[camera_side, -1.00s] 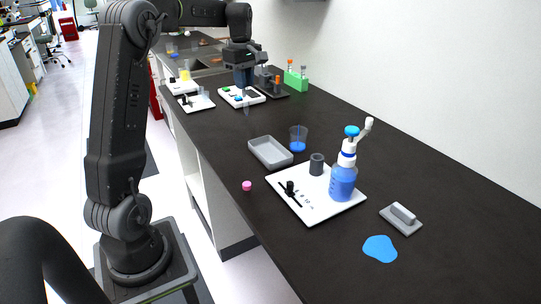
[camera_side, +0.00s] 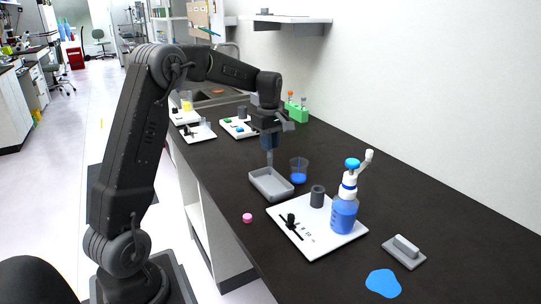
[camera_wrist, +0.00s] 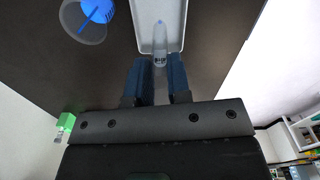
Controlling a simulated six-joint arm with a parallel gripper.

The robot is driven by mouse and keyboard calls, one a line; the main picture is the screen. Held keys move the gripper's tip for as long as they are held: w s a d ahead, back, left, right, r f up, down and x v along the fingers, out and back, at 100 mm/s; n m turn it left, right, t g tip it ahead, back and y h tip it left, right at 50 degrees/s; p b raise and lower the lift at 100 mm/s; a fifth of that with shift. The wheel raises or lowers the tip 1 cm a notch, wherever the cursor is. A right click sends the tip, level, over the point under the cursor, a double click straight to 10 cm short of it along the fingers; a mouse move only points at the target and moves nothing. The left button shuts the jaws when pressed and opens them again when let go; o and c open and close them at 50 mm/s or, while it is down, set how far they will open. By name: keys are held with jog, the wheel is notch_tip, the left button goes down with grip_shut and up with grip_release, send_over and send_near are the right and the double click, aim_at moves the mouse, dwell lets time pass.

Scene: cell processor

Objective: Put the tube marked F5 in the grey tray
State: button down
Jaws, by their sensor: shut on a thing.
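My gripper (camera_side: 268,146) is shut on a clear, narrow tube (camera_side: 269,159) that hangs down roughly upright. In the wrist view the tube (camera_wrist: 160,40) sticks out from between my blue fingers (camera_wrist: 161,80). It bears small marks that I cannot read. The grey tray (camera_side: 284,193) is a shallow open box on the dark bench, just below the tube. The tray's rim (camera_wrist: 140,48) also shows behind the tube in the wrist view. I cannot tell whether the tube's tip is inside the rim.
A beaker with blue liquid (camera_side: 299,173) stands close behind the tray. A white board (camera_side: 290,235) with a blue-liquid pump bottle (camera_side: 344,212) and a dark cylinder (camera_side: 317,196) lies to the right. A pink cap (camera_side: 247,218) is in front. A green rack (camera_side: 297,113) stands farther back.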

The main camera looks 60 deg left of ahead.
aim_at(270, 168)
jog(key=shift+d+f, duration=0.1)
jog(key=shift+f, duration=1.95)
jog(key=shift+f, duration=0.2)
jog(key=c, duration=1.1)
grip_release()
